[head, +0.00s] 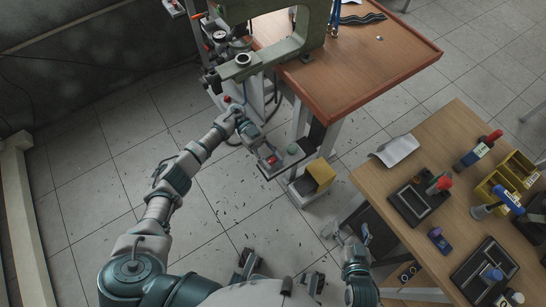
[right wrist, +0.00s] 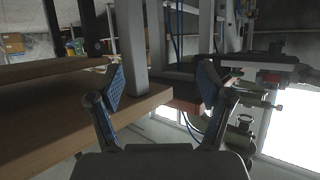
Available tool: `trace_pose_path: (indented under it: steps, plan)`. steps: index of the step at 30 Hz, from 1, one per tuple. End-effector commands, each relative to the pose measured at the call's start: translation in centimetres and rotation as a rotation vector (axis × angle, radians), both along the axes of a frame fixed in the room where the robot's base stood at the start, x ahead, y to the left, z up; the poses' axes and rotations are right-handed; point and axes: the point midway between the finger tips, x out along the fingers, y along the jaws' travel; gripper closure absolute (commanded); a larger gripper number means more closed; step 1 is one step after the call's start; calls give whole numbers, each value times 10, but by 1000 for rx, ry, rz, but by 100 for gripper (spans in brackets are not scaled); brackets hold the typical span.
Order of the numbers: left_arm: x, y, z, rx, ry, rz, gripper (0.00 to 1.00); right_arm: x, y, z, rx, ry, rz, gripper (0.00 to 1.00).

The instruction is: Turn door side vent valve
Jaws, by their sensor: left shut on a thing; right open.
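My left arm reaches to the green press machine (head: 290,58) in the head view. Its gripper (head: 270,158) points down and to the right, beside the machine's front leg, and is shut on a small red part (head: 272,160). The part is mostly hidden by the fingers; I cannot tell for sure that it is the vent valve. Another small red knob (head: 228,98) sits on the machine above my left wrist. My right gripper (head: 350,232) is open and empty beside the workbench edge. The right wrist view shows its two spread fingers (right wrist: 163,85) with nothing between them.
A pedestal with a green button and a yellow box (head: 320,174) stands close right of my left gripper. A brown-topped table (head: 370,62) carries the machine. A wooden workbench (head: 400,190) with trays and tools is at the right. Tiled floor is free at the left.

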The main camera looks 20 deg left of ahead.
Motion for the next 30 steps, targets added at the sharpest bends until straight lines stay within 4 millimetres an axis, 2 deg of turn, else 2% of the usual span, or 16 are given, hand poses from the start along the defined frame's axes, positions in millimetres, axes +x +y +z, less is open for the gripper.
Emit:
trace_pose_path:
  steps: [1, 10, 22, 23, 24, 26, 30]
  plan:
    - [0, -1, -5, 2, 3, -11, 100, 4, 2, 2, 12, -38, 1, 21]
    - [-1, -1, -2, 3, 2, -57, 100, 15, 9, 26, 55, -195, 5, 21]
    - [-1, -1, -1, 2, 1, -62, 100, 17, 9, 28, 58, -208, 5, 21]
    - [-1, -1, -1, 3, 2, -62, 63, 18, 9, 28, 58, -209, 5, 21]
    - [-1, -1, -1, 2, 1, -62, 53, 18, 9, 29, 58, -209, 5, 21]
    - [-1, -1, -1, 2, 1, -62, 40, 18, 9, 29, 58, -209, 5, 21]
    - [-1, -1, 0, 1, 0, -62, 40, 18, 9, 29, 58, -208, 5, 21]
